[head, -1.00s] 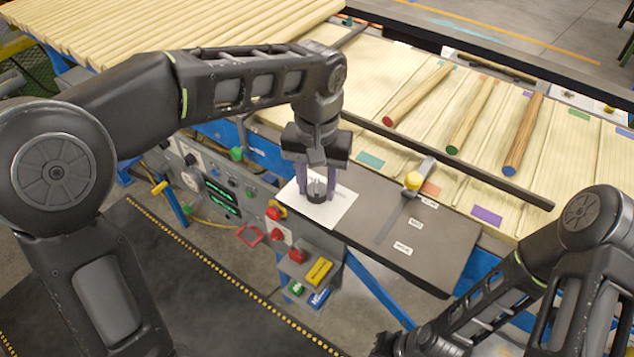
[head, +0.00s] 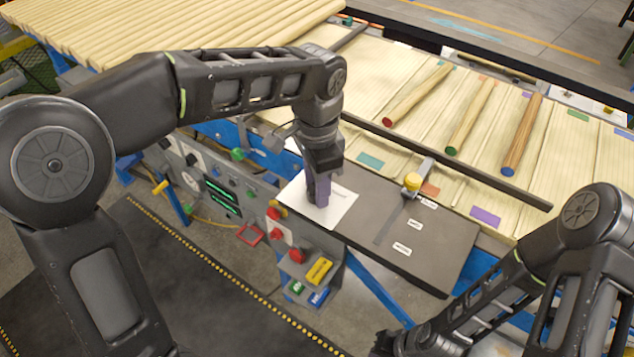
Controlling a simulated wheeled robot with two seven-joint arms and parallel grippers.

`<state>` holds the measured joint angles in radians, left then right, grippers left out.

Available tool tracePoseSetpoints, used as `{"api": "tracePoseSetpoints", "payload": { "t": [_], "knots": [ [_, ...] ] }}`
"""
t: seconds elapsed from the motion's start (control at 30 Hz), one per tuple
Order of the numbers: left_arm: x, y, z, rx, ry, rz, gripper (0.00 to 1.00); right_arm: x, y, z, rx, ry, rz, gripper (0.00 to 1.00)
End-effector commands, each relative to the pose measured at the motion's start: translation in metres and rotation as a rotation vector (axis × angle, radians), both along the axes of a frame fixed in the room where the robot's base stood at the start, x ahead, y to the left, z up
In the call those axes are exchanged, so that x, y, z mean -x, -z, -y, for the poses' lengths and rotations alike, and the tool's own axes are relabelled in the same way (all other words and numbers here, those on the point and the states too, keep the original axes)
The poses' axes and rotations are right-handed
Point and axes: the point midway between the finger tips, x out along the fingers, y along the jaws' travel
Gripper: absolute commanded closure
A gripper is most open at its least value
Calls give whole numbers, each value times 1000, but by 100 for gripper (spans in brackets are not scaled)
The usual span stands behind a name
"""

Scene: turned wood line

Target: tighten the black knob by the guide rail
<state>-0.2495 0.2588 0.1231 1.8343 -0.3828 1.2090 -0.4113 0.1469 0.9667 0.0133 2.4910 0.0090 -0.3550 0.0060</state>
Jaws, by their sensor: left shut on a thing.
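My left gripper (head: 319,200) points down over the white sheet (head: 343,208) on the dark plate, left of the yellow-topped stop. Its purple fingers are seen edge-on, one in front of the other, and are shut on the black knob. The knob is hidden behind the fingers, so its seating cannot be seen. The guide rail (head: 450,158) is a long dark bar running beyond the plate, behind the gripper.
The yellow-topped stop (head: 412,182) stands on the dark plate (head: 440,244) near small white labels. A control panel (head: 225,190) with red buttons (head: 297,256) lies below left.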

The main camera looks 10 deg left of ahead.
Motion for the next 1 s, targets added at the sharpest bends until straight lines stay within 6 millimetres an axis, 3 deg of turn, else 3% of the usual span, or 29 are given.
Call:
{"api": "tracePoseSetpoints", "payload": {
  "t": [0.5, 1.0],
  "knots": [
    [-1, -1, 0, 1, 386, 4, 100, 1, -6, 0, 2, 0, -3, 100],
    [-1, -1, 0, 1, 459, 5, 100, 1, -7, 0, 2, 1, -3, 100]
  ]
}}
